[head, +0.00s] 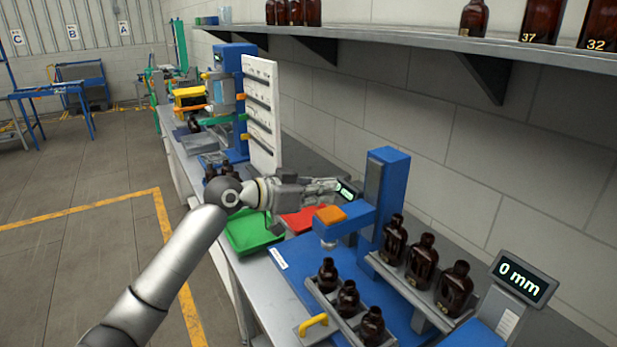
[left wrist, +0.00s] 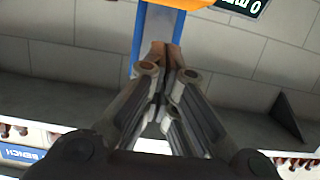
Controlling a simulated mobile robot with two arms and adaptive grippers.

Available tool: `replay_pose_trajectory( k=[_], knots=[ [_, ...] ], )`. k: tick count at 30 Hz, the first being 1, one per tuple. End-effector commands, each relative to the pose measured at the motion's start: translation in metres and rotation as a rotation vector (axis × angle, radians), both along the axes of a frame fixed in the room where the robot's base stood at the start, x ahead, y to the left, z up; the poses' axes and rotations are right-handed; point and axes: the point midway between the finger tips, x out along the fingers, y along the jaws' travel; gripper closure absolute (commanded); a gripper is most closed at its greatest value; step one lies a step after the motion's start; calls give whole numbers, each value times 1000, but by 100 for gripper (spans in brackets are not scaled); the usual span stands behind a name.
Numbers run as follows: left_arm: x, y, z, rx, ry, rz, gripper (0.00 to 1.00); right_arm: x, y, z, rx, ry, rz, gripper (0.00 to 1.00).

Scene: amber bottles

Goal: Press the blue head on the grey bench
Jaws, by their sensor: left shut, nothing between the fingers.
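The blue head (head: 347,221) juts from a blue column (head: 386,195) over a blue base plate (head: 290,262) on the grey bench (head: 262,300). An orange pad (head: 330,214) lies on top of the head. My left gripper (head: 335,185) is shut and empty, just above and behind the orange pad in the head view, seemingly apart from it. In the left wrist view, the closed fingertips (left wrist: 168,52) point toward the orange pad (left wrist: 185,3) and the blue column (left wrist: 138,48). My right gripper is not in view.
Brown bottles stand in a near rack (head: 328,305) and a rack beside the column (head: 400,282). A display (head: 522,275) reads 0 mm. Green (head: 250,232) and red (head: 305,220) trays lie beyond the plate. A shelf (head: 420,38) with bottles runs along the wall.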

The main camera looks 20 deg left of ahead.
Motion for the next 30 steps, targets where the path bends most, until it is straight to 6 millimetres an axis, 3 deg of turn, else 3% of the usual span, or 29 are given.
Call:
replay_pose_trajectory(
  k=[7, 20, 26, 30],
  knots=[
    [-1, 1, -25, 0, 3, 0, 100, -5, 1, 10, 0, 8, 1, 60],
    [-1, 1, -29, 0, 1, 1, 100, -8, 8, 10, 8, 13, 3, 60],
    [-1, 1, -41, 0, 2, 0, 100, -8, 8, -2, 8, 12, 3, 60],
    [-1, 1, -59, 2, 4, 0, 100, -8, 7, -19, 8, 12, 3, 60]
  ],
)
